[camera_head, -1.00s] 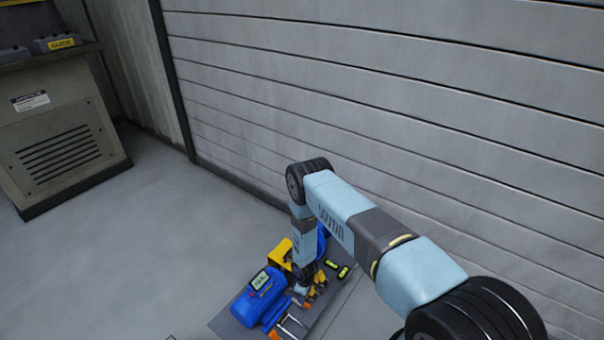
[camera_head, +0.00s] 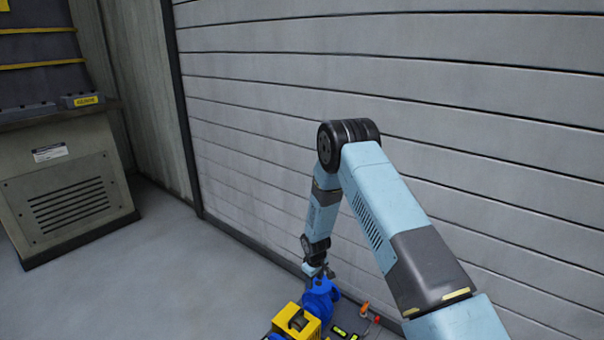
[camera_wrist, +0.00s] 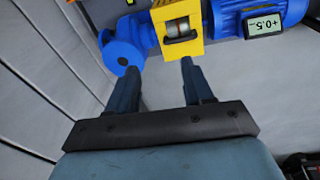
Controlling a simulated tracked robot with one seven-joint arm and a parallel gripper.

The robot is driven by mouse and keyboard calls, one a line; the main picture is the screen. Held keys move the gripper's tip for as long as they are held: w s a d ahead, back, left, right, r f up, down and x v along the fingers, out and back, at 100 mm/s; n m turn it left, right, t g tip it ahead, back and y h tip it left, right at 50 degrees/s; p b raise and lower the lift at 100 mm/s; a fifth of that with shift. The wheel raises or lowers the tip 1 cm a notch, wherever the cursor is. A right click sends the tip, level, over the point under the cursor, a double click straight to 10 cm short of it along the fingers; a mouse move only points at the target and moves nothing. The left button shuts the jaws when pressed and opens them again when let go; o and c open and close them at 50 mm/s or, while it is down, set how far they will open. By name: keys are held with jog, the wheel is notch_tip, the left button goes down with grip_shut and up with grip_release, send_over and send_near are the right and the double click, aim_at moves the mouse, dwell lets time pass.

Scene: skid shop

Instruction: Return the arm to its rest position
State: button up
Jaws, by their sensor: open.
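My light blue arm reaches from the lower right of the head view and bends down at a black elbow. My gripper (camera_head: 318,270) hangs at its end, just above and behind the blue pump part (camera_head: 321,299) in this view. In the wrist view my gripper (camera_wrist: 164,80) has its two fingers spread apart with nothing between them. Beyond the fingertips are the blue round pump part (camera_wrist: 124,52), a yellow block (camera_wrist: 179,45) and a blue motor (camera_wrist: 228,24) with a small display reading about +0.5.
The yellow block (camera_head: 297,323) and small tools (camera_head: 369,312) lie at the bottom edge of the head view. A ribbed grey wall (camera_head: 250,120) stands close behind my arm. A beige cabinet (camera_head: 70,190) stands at the left. The floor (camera_head: 150,290) between is clear.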

jog(key=d+r+m+t, duration=0.1)
jog(key=d+r, duration=0.2)
jog(key=r, duration=0.9)
jog(key=d+r+m, duration=0.1)
jog(key=d+r, duration=0.1)
jog(key=r, duration=0.9)
jog(key=s+d+r+m, duration=0.1)
jog(key=s+d+r, duration=0.25)
jog(key=r, duration=0.55)
jog(key=s+d+r+m, duration=0.2)
jog(key=s+r, duration=0.2)
jog(key=r, duration=0.6)
jog(key=s+d+r+m+t, duration=0.1)
jog(key=s+d+r, duration=0.2)
jog(key=s+r, duration=0.35)
jog(key=s+d+r+m+t, duration=0.1)
jog(key=s+d+r, duration=0.2)
jog(key=s+r, duration=0.4)
jog(key=s+d+r+m, duration=0.1)
jog(key=s, duration=0.9)
jog(key=s+d+r+m+t, duration=0.1)
jog(key=s+r, duration=0.1)
jog(key=s, duration=0.7)
jog(key=shift+s, duration=0.4)
jog(key=shift+d, duration=0.1)
jog(key=shift+c, duration=0.3)
